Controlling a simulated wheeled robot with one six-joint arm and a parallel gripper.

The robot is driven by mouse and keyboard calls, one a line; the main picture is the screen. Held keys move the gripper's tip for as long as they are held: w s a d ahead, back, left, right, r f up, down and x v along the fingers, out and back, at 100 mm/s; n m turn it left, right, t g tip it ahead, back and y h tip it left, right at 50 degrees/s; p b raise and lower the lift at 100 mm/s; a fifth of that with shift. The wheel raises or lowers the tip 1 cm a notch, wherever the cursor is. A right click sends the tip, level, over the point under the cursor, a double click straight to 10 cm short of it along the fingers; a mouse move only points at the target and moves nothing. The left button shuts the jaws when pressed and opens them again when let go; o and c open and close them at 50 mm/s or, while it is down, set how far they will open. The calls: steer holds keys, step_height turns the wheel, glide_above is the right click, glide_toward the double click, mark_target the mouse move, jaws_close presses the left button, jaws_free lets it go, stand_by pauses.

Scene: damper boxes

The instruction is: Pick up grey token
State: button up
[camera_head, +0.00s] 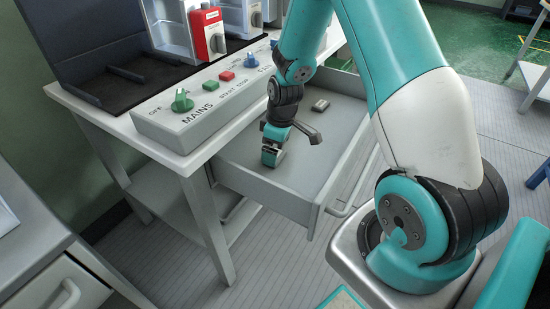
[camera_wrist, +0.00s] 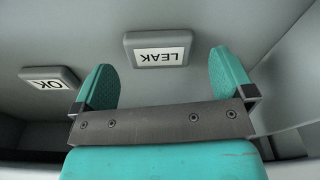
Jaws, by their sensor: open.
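Two grey tokens lie on the floor of the open drawer in the wrist view. One is labelled LEAK (camera_wrist: 160,40) and the other OK (camera_wrist: 48,72); both labels appear upside down. My gripper (camera_wrist: 162,66) is open and empty, with the LEAK token showing between its teal fingertips and the OK token outside the left finger. In the head view my gripper (camera_head: 273,154) is low inside the drawer near its left side. One grey token (camera_head: 320,105) shows beyond it; I cannot tell which label it bears.
The grey drawer (camera_head: 262,186) has raised walls close around my gripper.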

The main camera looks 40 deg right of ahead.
step_height(320, 180, down, 3)
steer(key=shift+w+r, duration=0.15)
steer(key=shift+r, duration=0.05)
steer(key=c, duration=0.8)
steer(key=shift+r, duration=0.1)
steer(key=shift+c, duration=0.2)
